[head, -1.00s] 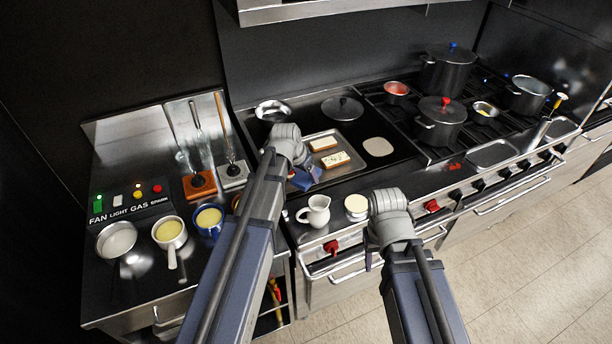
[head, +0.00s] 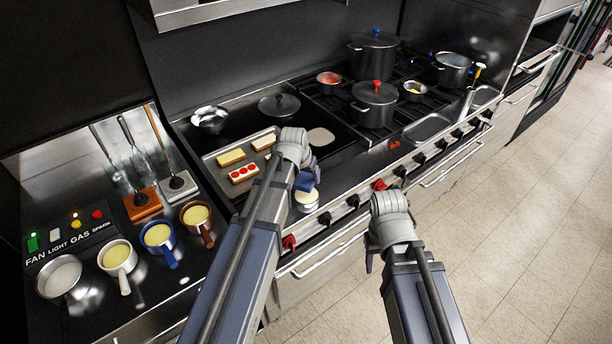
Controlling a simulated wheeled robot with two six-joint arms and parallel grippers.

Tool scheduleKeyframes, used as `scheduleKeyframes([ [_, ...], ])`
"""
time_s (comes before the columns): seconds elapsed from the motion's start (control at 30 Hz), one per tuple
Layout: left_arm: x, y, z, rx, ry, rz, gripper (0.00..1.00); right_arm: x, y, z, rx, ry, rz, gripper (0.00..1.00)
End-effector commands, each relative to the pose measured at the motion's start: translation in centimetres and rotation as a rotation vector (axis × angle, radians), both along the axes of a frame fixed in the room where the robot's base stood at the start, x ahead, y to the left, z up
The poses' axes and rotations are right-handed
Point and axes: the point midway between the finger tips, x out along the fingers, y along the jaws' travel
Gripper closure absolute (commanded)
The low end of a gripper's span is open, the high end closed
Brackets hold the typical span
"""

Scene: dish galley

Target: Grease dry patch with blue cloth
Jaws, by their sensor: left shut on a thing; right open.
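My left gripper (head: 303,170) is shut on the blue cloth (head: 306,182), which is partly hidden by the gripper. The cloth is at a small round tin (head: 307,203) with pale contents on the cooker's front ledge; I cannot tell whether they touch. The dry patch, a pale rounded area (head: 321,136), shows on the dark griddle (head: 345,140) just beyond my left gripper. My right gripper (head: 371,256) is open and empty, in front of the cooker. Its fingers are mostly hidden behind my wrist.
A tray (head: 213,166) with several topped slices lies left of the patch. A pot lid (head: 279,104) and metal bowl (head: 209,118) are behind it. A pot with a red knob (head: 375,104) stands right on the burners. Several pans are on the left counter (head: 190,290).

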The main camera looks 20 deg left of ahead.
Motion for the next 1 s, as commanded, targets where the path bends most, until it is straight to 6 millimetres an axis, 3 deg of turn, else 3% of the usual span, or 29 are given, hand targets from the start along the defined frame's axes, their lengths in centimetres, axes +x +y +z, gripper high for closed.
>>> scheduleKeyframes([
  [0.6, 0.0, 0.0, -5.5, -0.001, 0.000, 0.000, 0.71, 0.0, 0.0, -5.5, 0.000, 0.000, -0.002, 0.50],
  [1.0, 0.0, 0.0, -5.7, -0.001, 0.000, 0.000, 0.71, 0.0, 0.0, -5.7, 0.000, 0.000, -0.002, 0.50],
])
